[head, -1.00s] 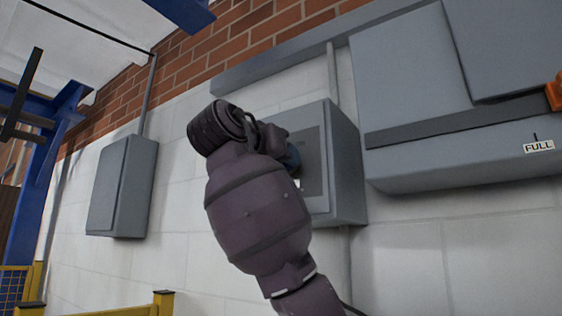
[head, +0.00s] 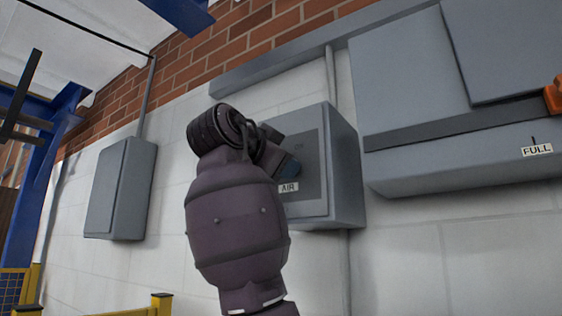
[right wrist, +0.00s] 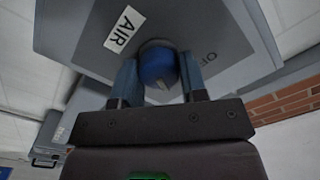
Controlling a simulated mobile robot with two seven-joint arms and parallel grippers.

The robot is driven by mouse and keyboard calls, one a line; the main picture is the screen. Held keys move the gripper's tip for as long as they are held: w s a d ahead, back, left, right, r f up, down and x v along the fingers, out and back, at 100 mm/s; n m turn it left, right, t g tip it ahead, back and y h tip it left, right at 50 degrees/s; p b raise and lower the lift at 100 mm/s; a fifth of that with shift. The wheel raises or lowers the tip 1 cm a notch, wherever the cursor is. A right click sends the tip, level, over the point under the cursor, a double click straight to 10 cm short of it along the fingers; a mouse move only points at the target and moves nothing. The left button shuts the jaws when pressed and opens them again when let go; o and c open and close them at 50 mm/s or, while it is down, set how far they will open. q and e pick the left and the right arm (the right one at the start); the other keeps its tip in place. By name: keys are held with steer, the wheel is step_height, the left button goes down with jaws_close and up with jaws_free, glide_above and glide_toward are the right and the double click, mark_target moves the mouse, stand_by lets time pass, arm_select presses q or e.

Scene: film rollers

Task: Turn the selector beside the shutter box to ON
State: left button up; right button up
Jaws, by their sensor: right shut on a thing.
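The selector is a round blue knob (right wrist: 157,62) with a pale pointer mark, on the front of a grey box (head: 342,165). An AIR label (head: 289,187) and partly legible OFF-like lettering (right wrist: 210,56) are beside it. My right gripper (right wrist: 160,78) is shut on the knob, one blue-grey finger on each side. In the head view my right gripper (head: 287,166) is at the box face, and my own wrist hides most of the knob. The knob's exact setting is hard to read. My left gripper is not in view.
A larger grey cabinet (head: 415,100) with a FULL label (head: 537,150) and an orange part (head: 555,94) stands at right. Another grey box (head: 120,190) hangs at left. Yellow railing (head: 160,304) is low at left, with a blue frame (head: 30,200) behind.

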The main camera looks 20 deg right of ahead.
steer(key=shift+m, duration=0.6)
steer(key=o, duration=0.9)
steer(key=b+v, duration=0.1)
steer(key=v, duration=1)
